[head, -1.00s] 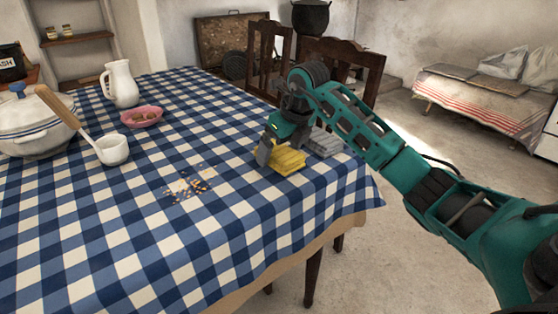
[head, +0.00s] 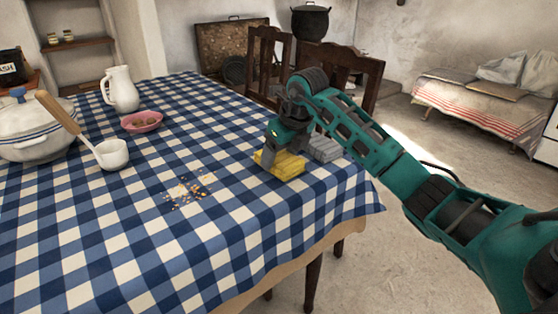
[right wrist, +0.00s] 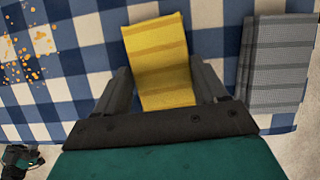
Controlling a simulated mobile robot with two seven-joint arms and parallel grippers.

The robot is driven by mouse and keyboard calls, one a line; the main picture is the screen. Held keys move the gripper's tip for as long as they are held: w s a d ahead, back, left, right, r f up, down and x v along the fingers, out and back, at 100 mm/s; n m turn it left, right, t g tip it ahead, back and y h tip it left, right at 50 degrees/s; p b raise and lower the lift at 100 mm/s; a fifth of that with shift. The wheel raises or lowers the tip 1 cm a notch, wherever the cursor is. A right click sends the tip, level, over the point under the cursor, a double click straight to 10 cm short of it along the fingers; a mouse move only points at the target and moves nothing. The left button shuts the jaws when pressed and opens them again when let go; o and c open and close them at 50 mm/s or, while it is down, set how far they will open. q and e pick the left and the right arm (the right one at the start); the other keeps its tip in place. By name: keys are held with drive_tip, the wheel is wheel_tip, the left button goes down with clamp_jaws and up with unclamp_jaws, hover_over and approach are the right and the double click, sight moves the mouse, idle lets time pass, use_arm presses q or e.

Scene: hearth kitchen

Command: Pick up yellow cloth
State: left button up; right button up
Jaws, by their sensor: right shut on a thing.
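The yellow cloth (head: 283,164) lies folded near the right edge of the checked table, with darker stripes across it. In the right wrist view the yellow cloth (right wrist: 158,55) runs between the two fingers. My right gripper (head: 268,158) is shut on the cloth, its fingers pointing down at the tabletop. The right wrist view also shows the right gripper (right wrist: 165,92), with a finger at each side of the cloth. I cannot tell whether the cloth is clear of the table.
A folded grey cloth (head: 324,148) lies just right of the yellow one. Crumbs (head: 188,192) are scattered to the left. A pink bowl (head: 142,122), a white jug (head: 121,90), a ladle (head: 108,153) and a tureen (head: 35,135) stand further left. Chairs (head: 340,60) stand behind the table.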

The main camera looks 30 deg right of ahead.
sight(281, 158)
drive_tip(key=shift+r, duration=0.15)
use_arm(q)
drive_tip(key=r+p, duration=0.2)
drive_tip(key=p, duration=0.1)
drive_tip(key=a+r+p, duration=0.1)
drive_tip(key=p, duration=0.1)
drive_tip(key=shift+s+r, duration=0.25)
drive_tip(key=shift+r, duration=0.15)
use_arm(e)
wheel_tip(281, 158, up, 20)
drive_tip(key=o, duration=0.5)
drive_tip(key=c, duration=0.4)
use_arm(q)
drive_tip(key=shift+d, duration=0.1)
use_arm(e)
drive_tip(key=shift+a, duration=0.1)
